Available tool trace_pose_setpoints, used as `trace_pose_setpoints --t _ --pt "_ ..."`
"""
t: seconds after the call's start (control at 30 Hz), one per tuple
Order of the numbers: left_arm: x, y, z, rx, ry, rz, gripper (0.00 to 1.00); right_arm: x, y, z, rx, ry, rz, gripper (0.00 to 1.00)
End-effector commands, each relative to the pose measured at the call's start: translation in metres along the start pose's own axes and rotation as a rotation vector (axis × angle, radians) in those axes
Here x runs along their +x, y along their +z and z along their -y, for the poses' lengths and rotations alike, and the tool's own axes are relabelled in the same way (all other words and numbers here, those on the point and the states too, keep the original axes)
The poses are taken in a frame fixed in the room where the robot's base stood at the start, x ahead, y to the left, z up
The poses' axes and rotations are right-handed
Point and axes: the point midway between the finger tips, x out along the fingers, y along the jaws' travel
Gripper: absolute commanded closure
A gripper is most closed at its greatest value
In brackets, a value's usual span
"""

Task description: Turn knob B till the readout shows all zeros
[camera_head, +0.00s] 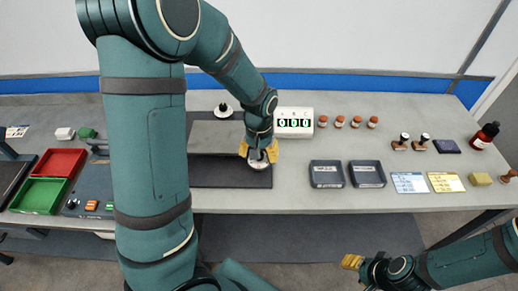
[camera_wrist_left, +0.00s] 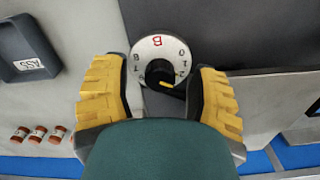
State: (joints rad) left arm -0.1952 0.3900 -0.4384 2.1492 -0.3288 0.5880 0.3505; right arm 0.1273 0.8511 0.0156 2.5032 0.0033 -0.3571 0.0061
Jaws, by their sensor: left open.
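Knob B (camera_wrist_left: 158,47) has a white dial with a red B and dark numbers around a black centre with a yellow mark. In the head view its white dial (camera_head: 258,165) sits at the right of a dark panel, partly under my left gripper (camera_head: 259,153). In the left wrist view the yellow fingers of my left gripper (camera_wrist_left: 160,82) stand open, one on each side of the knob. The white readout box (camera_head: 294,123) behind it shows green digits that look like 000. My right gripper (camera_head: 352,262) is low in front of the bench; its opening is unclear.
Another white knob (camera_head: 223,110) stands behind a grey plate (camera_head: 214,138). Two dark trays (camera_head: 327,174) (camera_head: 366,174), stamps (camera_head: 402,142) and cards (camera_head: 409,183) lie to the right. Red (camera_head: 62,162) and green (camera_head: 39,196) bins are at the left.

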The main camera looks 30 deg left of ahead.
Motion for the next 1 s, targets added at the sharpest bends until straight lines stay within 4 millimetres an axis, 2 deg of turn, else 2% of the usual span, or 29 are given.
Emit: trace_pose_setpoints --t 0.17,0.6,0.8,1.0 --pt "-0.017 -0.001 0.0 0.0 0.002 -0.006 0.41 0.0 0.0 0.0 0.0 0.0 0.0 0.53" --pt "-0.1 -0.001 0.0 0.0 0.002 -0.004 0.41 0.0 0.0 0.0 0.0 0.0 0.0 0.53" --pt "-0.117 0.0 0.0 0.0 0.001 -0.002 0.41 0.0 0.0 0.0 0.0 0.0 0.0 0.53" --pt "-0.12 0.0 0.0 0.0 0.0 0.0 0.41 0.0 0.0 0.0 0.0 0.0 0.0 0.53"
